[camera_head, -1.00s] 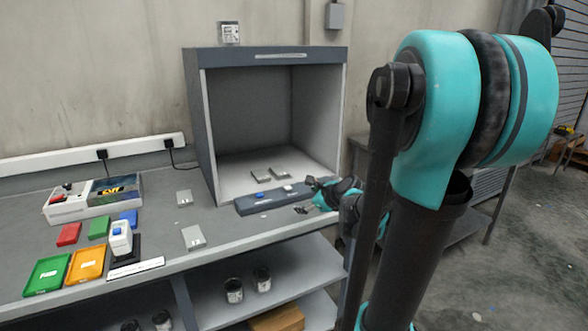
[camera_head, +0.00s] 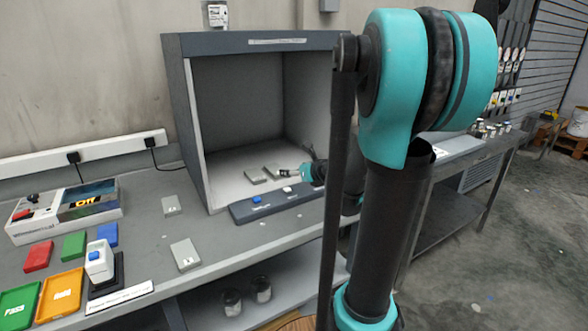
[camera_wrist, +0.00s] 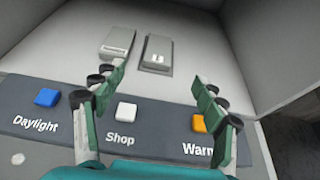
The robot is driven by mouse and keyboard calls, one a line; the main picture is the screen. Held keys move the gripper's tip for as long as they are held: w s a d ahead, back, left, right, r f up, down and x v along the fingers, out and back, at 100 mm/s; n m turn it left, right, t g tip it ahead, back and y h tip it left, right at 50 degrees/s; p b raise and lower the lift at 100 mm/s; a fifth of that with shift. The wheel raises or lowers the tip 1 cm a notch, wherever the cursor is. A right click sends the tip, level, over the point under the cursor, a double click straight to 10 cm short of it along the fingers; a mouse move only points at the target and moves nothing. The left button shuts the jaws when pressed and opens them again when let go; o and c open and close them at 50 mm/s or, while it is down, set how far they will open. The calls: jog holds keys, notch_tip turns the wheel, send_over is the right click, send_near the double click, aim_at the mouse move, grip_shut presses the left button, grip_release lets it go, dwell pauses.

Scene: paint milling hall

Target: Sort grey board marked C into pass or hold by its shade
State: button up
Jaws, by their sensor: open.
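Two flat grey boards lie on the floor of the grey light booth (camera_head: 178,110). In the wrist view they are a left board (camera_wrist: 117,42) with a label strip and a right board (camera_wrist: 158,50) with a small mark; I cannot read which is C. My gripper (camera_wrist: 160,84) is open and empty, its fingers pointing at these boards from the booth's front. Two more grey boards, one farther back (camera_head: 171,206) and one nearer (camera_head: 185,256), lie on the bench left of the booth. A green tray (camera_head: 18,305) reads Pass; an orange tray (camera_head: 60,295) is beside it, its label unclear.
A dark button panel (camera_wrist: 80,140) runs along the booth front, with blue Daylight, white Shop and orange Warm buttons under my fingers. A handheld white device (camera_head: 99,262), coloured blocks and a display box (camera_head: 66,210) stand at left. Booth walls flank my gripper.

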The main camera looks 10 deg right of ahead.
aim_at(274, 167)
jog(key=x, duration=1.7)
jog(key=shift+w+f, duration=0.1)
jog(key=shift+w, duration=0.1)
jog(key=c, duration=1.3)
jog(key=shift+o, duration=0.2)
jog(key=shift+s, duration=0.15)
